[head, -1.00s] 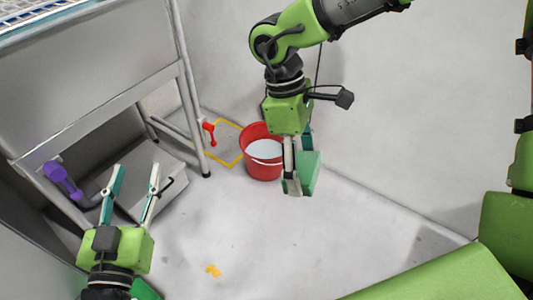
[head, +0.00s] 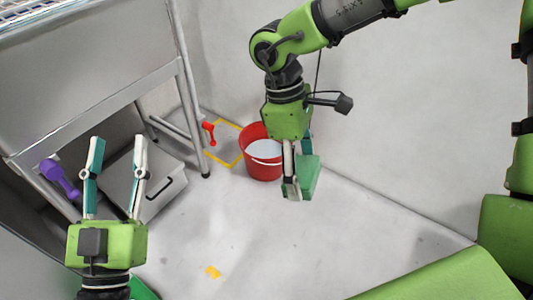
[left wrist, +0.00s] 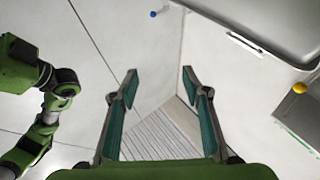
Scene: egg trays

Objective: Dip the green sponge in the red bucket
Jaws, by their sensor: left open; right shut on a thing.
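The red bucket (head: 262,172) stands on the floor near the wall, with pale liquid inside and its handle hanging across the front. The green sponge (head: 309,178) is in my right gripper (head: 291,190), which is shut on it. In the head view they appear just right of the bucket and partly overlap its right edge. I cannot tell the sponge's height over the floor. My left gripper (head: 118,160) is open and empty at the lower left, with fingers pointing up the picture. In the left wrist view its two open fingers (left wrist: 160,85) show nothing between them.
A metal table (head: 95,105) stands at the left, with a grey box (head: 150,180) beneath it. A purple object (head: 60,177) and a red-handled object (head: 208,132) are by its legs. Yellow tape (head: 223,160) marks the floor beside the bucket.

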